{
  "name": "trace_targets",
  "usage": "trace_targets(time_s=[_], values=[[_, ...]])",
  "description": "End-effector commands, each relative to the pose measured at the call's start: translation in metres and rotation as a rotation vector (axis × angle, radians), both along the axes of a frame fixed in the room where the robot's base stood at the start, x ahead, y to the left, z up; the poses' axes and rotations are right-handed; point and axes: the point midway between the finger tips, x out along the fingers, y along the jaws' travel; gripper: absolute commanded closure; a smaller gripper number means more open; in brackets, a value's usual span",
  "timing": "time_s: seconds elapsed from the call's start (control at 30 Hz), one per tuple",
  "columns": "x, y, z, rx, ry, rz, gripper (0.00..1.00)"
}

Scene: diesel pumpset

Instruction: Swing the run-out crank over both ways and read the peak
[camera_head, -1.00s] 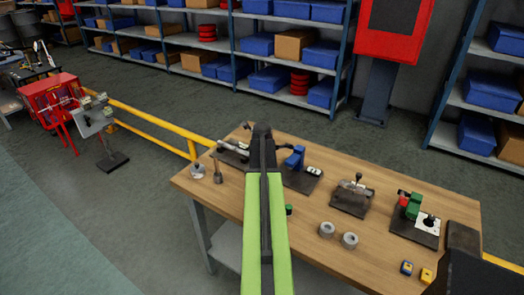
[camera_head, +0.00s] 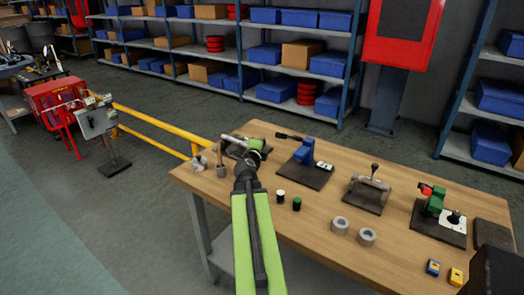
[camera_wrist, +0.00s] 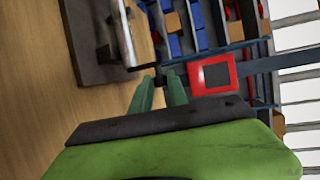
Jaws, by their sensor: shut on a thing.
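The run-out fixture, a silver shaft on a dark base (camera_head: 236,153), stands at the table's back left corner. In the wrist view its bright shaft (camera_wrist: 123,32) and dark base (camera_wrist: 88,45) are at the upper left. My gripper (camera_wrist: 160,85) has its two green fingers close together beside the shaft's end, shut on a small dark piece, seemingly the crank handle (camera_wrist: 160,77). In the head view my wrist hides part of the fixture, and the fingertips cannot be made out. I cannot read any dial or peak value.
A blue clamp device (camera_head: 305,152), a grey fixture (camera_head: 370,190) and a green device (camera_head: 435,200) stand rightward on the wooden table (camera_head: 300,235). Shelves (camera_head: 300,40) stand behind.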

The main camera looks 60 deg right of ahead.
Motion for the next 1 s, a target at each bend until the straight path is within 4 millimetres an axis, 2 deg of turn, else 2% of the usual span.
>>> trace_targets(time_s=[0.03,0.63,0.67,0.8,1.0], values=[[-0.003,0.0004,-0.0054,-0.007,0.001,-0.008,1.0],[-0.0019,0.0018,-0.0019,-0.041,-0.001,-0.003,1.0],[-0.0019,0.0018,-0.0019,-0.041,-0.001,-0.004,0.78],[-0.0014,0.0019,-0.0016,-0.043,-0.001,-0.002,0.59],[-0.0008,0.002,-0.0012,-0.044,-0.001,0.0,0.59]])
